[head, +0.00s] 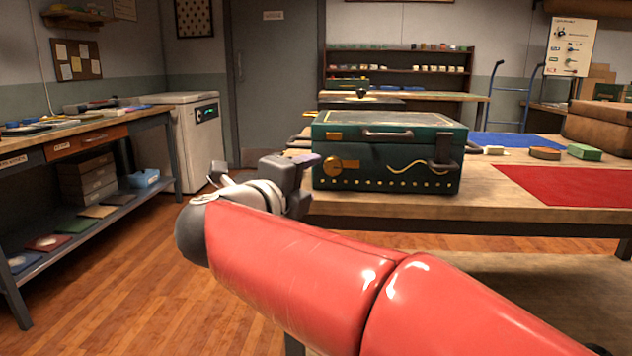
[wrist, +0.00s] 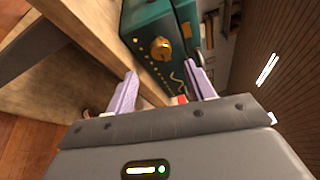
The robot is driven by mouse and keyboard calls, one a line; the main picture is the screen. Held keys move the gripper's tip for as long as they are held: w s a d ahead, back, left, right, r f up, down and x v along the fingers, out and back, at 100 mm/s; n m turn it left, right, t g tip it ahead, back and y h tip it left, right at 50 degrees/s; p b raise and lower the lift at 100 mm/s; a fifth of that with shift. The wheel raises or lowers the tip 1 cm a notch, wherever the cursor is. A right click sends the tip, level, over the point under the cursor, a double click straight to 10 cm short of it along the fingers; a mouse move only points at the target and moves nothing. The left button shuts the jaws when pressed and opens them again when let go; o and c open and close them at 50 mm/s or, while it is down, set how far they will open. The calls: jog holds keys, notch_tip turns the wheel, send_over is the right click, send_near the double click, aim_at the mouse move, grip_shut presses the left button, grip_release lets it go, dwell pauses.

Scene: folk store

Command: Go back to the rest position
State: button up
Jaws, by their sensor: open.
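My gripper (wrist: 162,92) shows in the wrist view with its two pale purple fingers spread apart and nothing between them. In the head view my red arm reaches in from the lower right, and the gripper (head: 308,162) is partly hidden behind the wrist. It is just in front of the left front corner of a dark green case (head: 385,155). The case is closed on the wooden table, with a dark handle on its lid, a brass round piece and a gold wavy line on its front. The case (wrist: 152,30) also shows beyond the fingers in the wrist view.
The wooden table (head: 480,208) carries a red mat (head: 575,186), a blue mat (head: 510,140), a green block (head: 585,152) and a round brown piece (head: 545,153). A workbench (head: 80,133) and a white cabinet (head: 187,140) stand left. Open wooden floor (head: 120,270) lies between.

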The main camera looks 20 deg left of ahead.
jog(key=w+d+r+n+t+y+p, duration=0.1)
jog(key=d+r+n+y, duration=0.25)
jog(key=d+n, duration=0.2)
jog(key=w+d+r+n+y+p, duration=0.1)
jog(key=d+r+n+y+p, duration=0.15)
jog(key=d+n+y, duration=0.35)
jog(key=s+d+f+n+g+h+p, duration=0.2)
jog(key=s+d+f+n+g+h, duration=0.4)
jog(key=s+d+f, duration=1.5)
jog(key=d+f+n+g, duration=0.4)
jog(key=g, duration=0.2)
jog(key=shift+s+g+h, duration=0.3)
jog(key=shift+g+h, duration=0.05)
jog(key=shift+g, duration=0.05)
